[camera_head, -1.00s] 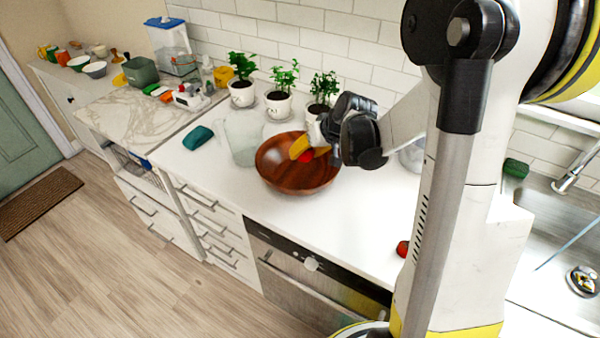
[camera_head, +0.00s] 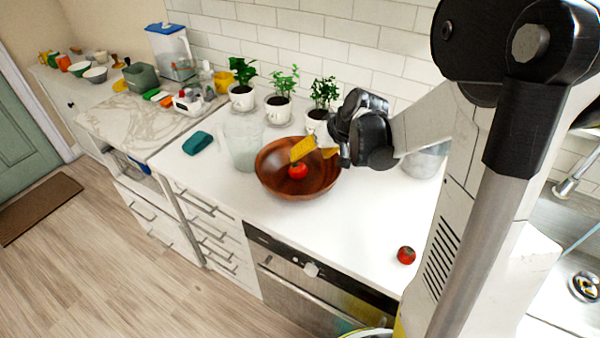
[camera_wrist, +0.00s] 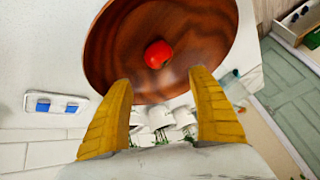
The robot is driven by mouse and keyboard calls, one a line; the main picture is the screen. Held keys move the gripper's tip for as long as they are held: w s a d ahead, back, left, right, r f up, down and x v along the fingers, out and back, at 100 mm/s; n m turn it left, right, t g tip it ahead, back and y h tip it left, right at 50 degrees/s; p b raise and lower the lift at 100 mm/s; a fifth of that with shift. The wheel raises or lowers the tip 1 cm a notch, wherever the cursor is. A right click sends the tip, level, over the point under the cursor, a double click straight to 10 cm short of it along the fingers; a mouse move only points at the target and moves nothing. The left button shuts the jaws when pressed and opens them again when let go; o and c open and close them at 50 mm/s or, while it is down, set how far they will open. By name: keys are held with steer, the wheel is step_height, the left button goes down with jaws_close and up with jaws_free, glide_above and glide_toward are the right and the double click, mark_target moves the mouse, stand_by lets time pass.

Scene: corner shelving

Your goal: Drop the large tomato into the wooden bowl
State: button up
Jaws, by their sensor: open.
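A red tomato (camera_head: 298,171) lies inside the brown wooden bowl (camera_head: 272,180) on the white counter. In the wrist view the tomato (camera_wrist: 158,54) rests against the inside of the bowl (camera_wrist: 110,50), beyond my fingertips. My gripper (camera_head: 303,150) is above the bowl's right back side, its yellow fingers reaching over the rim. In the wrist view my gripper (camera_wrist: 162,85) has its two fingers wide apart with nothing between them. A second red tomato (camera_head: 406,255) lies on the counter to the right, near the front edge.
Several potted plants (camera_head: 280,95) stand behind the bowl along the tiled wall. A clear glass jug (camera_head: 243,140) stands just left of the bowl, and a teal item (camera_head: 197,142) lies further left. A metal pot (camera_head: 425,160) is behind my arm. The counter front is mostly clear.

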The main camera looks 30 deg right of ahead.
steer(key=v, duration=0.8)
steer(key=shift+r, duration=0.15)
steer(key=shift+s, duration=0.2)
steer(key=s+a+n+h+b, duration=0.1)
steer(key=s+a+h, duration=0.1)
steer(key=s+a, duration=1.2)
steer(key=shift+s+t+b, duration=0.3)
steer(key=shift+s+b, duration=0.1)
steer(key=shift+s, duration=0.5)
steer(key=shift+d+r, duration=0.1)
